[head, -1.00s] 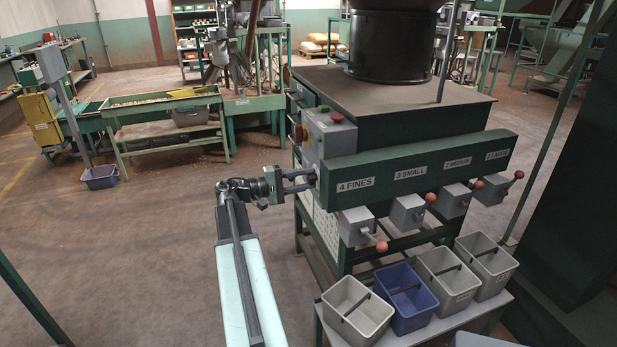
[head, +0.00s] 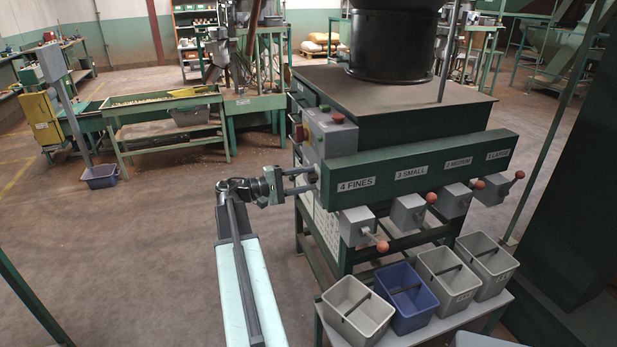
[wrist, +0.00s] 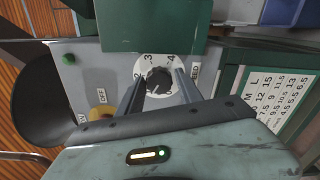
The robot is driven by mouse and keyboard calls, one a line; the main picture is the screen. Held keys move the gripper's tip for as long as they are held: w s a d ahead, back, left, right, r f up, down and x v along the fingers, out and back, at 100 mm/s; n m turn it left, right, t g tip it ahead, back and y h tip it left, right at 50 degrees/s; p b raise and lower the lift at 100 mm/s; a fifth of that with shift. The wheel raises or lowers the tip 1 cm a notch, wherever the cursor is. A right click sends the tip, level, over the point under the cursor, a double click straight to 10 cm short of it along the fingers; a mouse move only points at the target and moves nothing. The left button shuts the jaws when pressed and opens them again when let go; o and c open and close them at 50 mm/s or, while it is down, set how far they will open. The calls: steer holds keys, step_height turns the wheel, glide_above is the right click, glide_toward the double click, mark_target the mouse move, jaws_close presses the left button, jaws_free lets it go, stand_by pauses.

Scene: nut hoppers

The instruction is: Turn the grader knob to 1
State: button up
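The grader knob (wrist: 158,80) is dark and round. It sits on a pale dial (wrist: 157,62) with 2, 3 and 4 readable around its top; no 1 can be made out. I cannot tell which number the knob points to. My gripper (head: 307,182) reaches the left end of the grader in the head view, and the knob is hidden there. In the wrist view its two fingers stand on either side of the knob, with gaps showing between fingers and knob, so it is open around it.
A grey control box (head: 333,138) with red and green buttons sits above the gripper. A green beam (head: 425,170) labelled 4 FINES to 1 LARGE runs right, with red-knobbed levers below. Several bins, one a blue bin (head: 408,290), stand on a low bench.

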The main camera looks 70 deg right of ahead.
steer(key=v, duration=0.8)
steer(key=shift+d, duration=0.1)
